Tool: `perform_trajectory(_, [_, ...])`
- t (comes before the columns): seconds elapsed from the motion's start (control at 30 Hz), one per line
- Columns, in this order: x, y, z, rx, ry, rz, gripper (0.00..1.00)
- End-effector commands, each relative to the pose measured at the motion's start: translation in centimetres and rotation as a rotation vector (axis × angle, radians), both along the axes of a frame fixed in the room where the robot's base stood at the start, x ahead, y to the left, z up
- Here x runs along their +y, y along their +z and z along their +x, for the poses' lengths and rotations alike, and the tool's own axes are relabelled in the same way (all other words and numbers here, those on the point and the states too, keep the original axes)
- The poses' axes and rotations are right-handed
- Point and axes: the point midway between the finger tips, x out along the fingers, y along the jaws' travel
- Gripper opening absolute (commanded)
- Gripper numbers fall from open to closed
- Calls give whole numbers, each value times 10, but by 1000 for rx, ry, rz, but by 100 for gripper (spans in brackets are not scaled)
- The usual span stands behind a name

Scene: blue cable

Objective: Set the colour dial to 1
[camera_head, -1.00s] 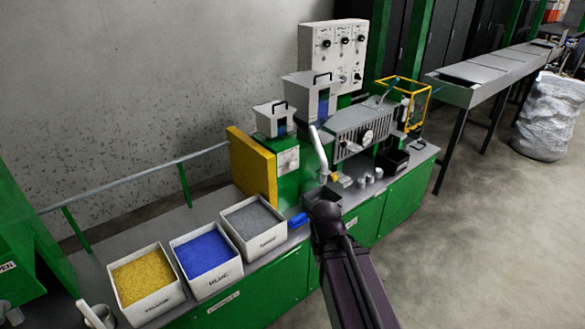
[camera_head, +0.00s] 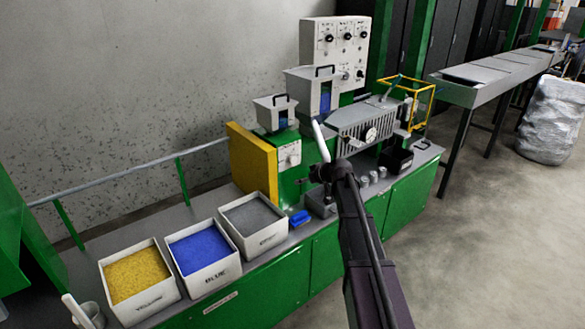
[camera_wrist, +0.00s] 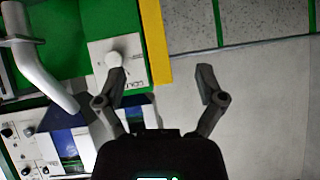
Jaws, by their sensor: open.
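The colour dial (camera_head: 293,158) is a small round knob on a white plate on the front of the green machine, beside a yellow panel. In the wrist view the pale knob (camera_wrist: 118,60) shows at the upper left, on a plate with partly hidden lettering. My gripper (camera_wrist: 161,76) is open and empty. Its left finger overlaps the plate near the knob, and its right finger is over the grey background. I cannot tell whether the finger touches the plate. In the head view my gripper (camera_head: 322,176) is right of and below the dial. The dial's setting is too small to read.
A yellow panel (camera_head: 252,165) borders the dial's left side. A pale angled pipe (camera_head: 321,141) rises close to my gripper. Bins of yellow (camera_head: 138,275), blue (camera_head: 200,252) and grey (camera_head: 252,217) pellets stand at the left. A blue object (camera_head: 299,218) lies on the bench.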

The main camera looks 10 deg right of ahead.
Motion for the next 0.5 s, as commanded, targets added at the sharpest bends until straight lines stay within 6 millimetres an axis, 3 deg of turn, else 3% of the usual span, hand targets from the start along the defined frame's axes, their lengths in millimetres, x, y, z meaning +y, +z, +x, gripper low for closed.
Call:
perform_trajectory(0.03, [-12, -4, 32, -61, -6, 10, 88])
perform_trajectory(0.2, [-39, 7, 84, -223, -30, 19, 88])
perform_trajectory(0.33, [-50, 13, 100, -280, -46, 18, 88])
perform_trajectory(0.5, [-51, 15, 102, -293, -48, 17, 88])
